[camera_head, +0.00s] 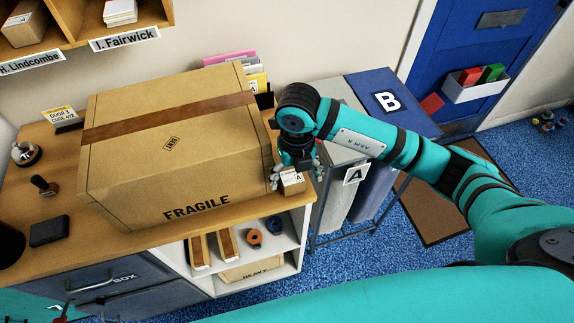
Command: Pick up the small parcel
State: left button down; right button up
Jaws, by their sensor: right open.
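The small parcel (292,183) is a little brown carton with a white label marked A. It sits at the right end of the wooden counter, close beside the big FRAGILE carton. My right gripper (294,173) points down over it, with its fingers spread to either side. The fingers are open, and I cannot tell whether they touch the parcel. The gripper hides part of the parcel's top. My left gripper is not in view.
The large FRAGILE carton (150,170) fills most of the counter (130,238). A stamp (44,185), a dark pad (49,230) and a bell (25,153) stand left of it. Bins marked A (345,190) and B (385,95) are right of the counter.

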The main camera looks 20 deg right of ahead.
aim_at(295, 184)
jog(key=shift+f+p, duration=0.4)
jog(key=shift+f, duration=0.15)
notch_tip(295, 184, down, 4)
jog(key=shift+w+d+r+p, duration=0.1)
jog(key=shift+w+r+p, duration=0.1)
jog(key=shift+p, duration=0.7)
jog(key=shift+f, duration=0.5)
jog(key=shift+c, duration=0.2)
jog(key=c, duration=1.4)
